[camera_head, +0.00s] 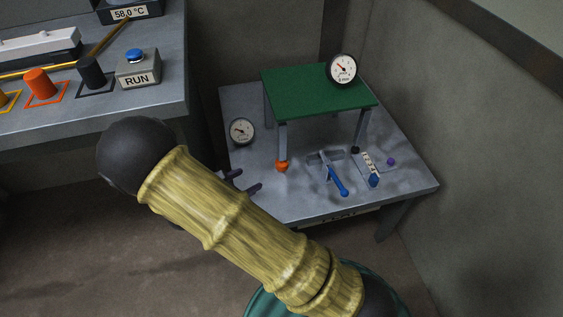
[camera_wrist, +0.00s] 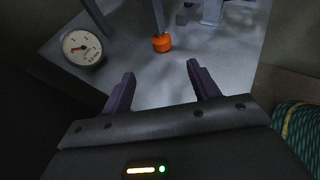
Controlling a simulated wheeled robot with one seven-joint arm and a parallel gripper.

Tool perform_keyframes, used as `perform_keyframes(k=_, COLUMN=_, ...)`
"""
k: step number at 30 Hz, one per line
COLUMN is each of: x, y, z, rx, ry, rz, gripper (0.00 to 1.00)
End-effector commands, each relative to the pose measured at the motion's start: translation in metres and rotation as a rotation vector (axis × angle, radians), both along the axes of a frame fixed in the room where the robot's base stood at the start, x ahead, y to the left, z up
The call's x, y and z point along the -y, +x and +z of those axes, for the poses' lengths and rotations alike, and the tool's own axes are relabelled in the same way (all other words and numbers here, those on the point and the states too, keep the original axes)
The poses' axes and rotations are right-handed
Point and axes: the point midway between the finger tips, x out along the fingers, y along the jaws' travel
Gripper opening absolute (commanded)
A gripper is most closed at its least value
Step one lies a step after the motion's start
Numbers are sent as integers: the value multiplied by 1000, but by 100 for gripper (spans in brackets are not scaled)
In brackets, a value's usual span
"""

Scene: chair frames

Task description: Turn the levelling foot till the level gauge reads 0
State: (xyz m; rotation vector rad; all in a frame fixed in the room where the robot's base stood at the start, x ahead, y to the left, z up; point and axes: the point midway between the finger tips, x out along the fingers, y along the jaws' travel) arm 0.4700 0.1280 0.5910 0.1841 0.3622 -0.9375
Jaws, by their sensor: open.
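The levelling foot is an orange knob (camera_head: 282,166) at the bottom of the near left leg of a small green-topped table (camera_head: 315,92). In the wrist view the orange foot (camera_wrist: 162,43) is ahead of my gripper, between the line of its fingers and apart from them. My gripper (camera_wrist: 160,84) is open and empty, its dark fingers over the grey bench. In the head view its fingers (camera_head: 245,183) show left of the foot, partly hidden by my arm. A round gauge (camera_head: 342,69) stands at the green top's back right edge, red needle pointing upper left; its reading is too small to tell.
A second dial (camera_head: 242,131) lies at the left of the grey bench (camera_head: 408,190); it also shows in the wrist view (camera_wrist: 82,48). A RUN button box (camera_head: 138,72) stands on the left bench.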

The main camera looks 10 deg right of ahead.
Motion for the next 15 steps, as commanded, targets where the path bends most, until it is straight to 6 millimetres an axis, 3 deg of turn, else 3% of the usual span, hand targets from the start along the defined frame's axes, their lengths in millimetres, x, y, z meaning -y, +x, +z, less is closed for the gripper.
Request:
perform_keyframes(k=5, x=11, y=6, z=-6, rx=0, ry=0, rz=-7, gripper=60)
perform_keyframes(k=15, x=54, y=36, z=-29, rx=0, ry=1, rz=-9, gripper=60)
